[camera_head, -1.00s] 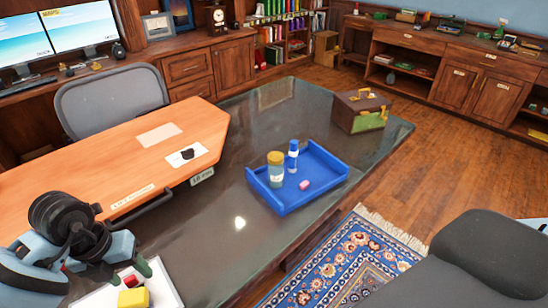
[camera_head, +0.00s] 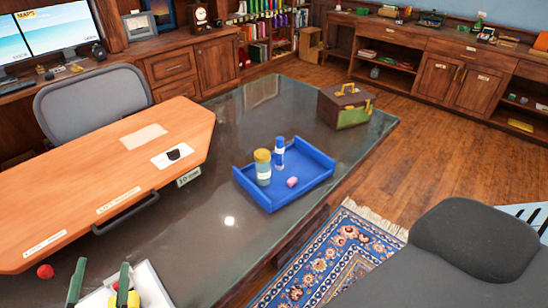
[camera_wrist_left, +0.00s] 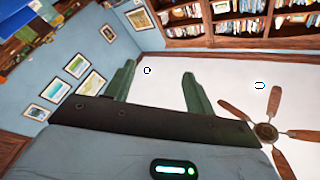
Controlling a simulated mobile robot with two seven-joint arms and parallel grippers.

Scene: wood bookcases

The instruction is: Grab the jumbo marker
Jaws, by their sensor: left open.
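The jumbo marker appears to be the upright blue cylinder with a white band (camera_head: 279,152) in the blue tray (camera_head: 299,193) on the dark glossy desk. My left gripper (camera_head: 102,265) is at the bottom left of the head view, green fingers apart and pointing up, well away from the tray. In the left wrist view its fingers (camera_wrist_left: 158,82) are apart with nothing between them; the marker is not visible there. My right gripper is not in view.
A white tray (camera_head: 152,288) with a yellow item lies by the left gripper, near a red ball (camera_head: 45,271). A brown and green case (camera_head: 345,106) stands at the desk's far end. A wooden desktop (camera_head: 110,175) and a grey chair (camera_head: 98,95) are left. Bare desk lies between gripper and blue tray.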

